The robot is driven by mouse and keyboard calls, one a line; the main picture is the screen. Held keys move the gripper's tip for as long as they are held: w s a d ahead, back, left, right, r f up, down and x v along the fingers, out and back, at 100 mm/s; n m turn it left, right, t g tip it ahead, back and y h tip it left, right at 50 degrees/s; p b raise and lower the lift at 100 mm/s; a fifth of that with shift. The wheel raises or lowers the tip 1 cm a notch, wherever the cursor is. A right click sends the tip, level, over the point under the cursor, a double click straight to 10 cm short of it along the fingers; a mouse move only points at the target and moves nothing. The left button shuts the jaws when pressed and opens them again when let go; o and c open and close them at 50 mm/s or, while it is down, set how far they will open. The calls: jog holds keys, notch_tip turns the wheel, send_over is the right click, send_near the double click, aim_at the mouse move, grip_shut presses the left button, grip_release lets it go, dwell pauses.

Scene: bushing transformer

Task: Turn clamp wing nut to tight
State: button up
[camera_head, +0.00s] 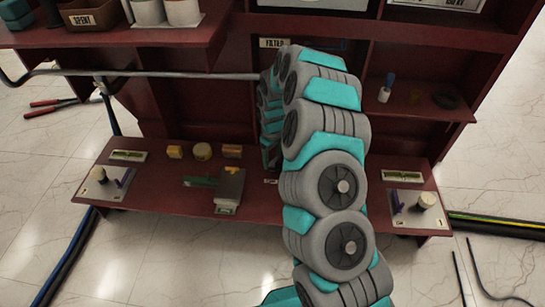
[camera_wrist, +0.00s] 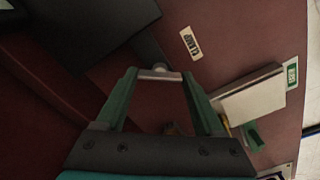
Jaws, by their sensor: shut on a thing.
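The clamp wing nut (camera_wrist: 160,74) shows in the wrist view as a small pale metal bar with a rounded knob at its middle. My gripper (camera_wrist: 159,76) has its two green fingers at the two ends of this bar and is shut on it. The white CLAMP label (camera_wrist: 190,42) lies just beyond the fingertips on the dark red surface. A dark block (camera_wrist: 105,28) is at the upper left of the nut. In the head view my arm hides the gripper and the wing nut, so the nut's tightness cannot be told.
A pale box-like block (camera_wrist: 248,97) with a green label stands close to the right finger. In the head view, a grey and green device (camera_head: 228,187) sits on the red bench (camera_head: 160,195) left of my arm. A grey pipe (camera_head: 180,74) crosses behind at left.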

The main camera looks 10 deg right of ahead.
aim_at(273, 160)
jog(key=m, duration=0.5)
jog(key=shift+m+p, duration=0.3)
jog(key=shift+p, duration=0.05)
jog(key=m, duration=0.4)
jog(key=shift+m, duration=0.4)
jog(key=o, duration=1.4)
jog(key=shift+r, duration=0.1)
notch_tip(273, 160, up, 7)
jog(key=shift+f, duration=0.2)
jog(key=shift+r, duration=0.5)
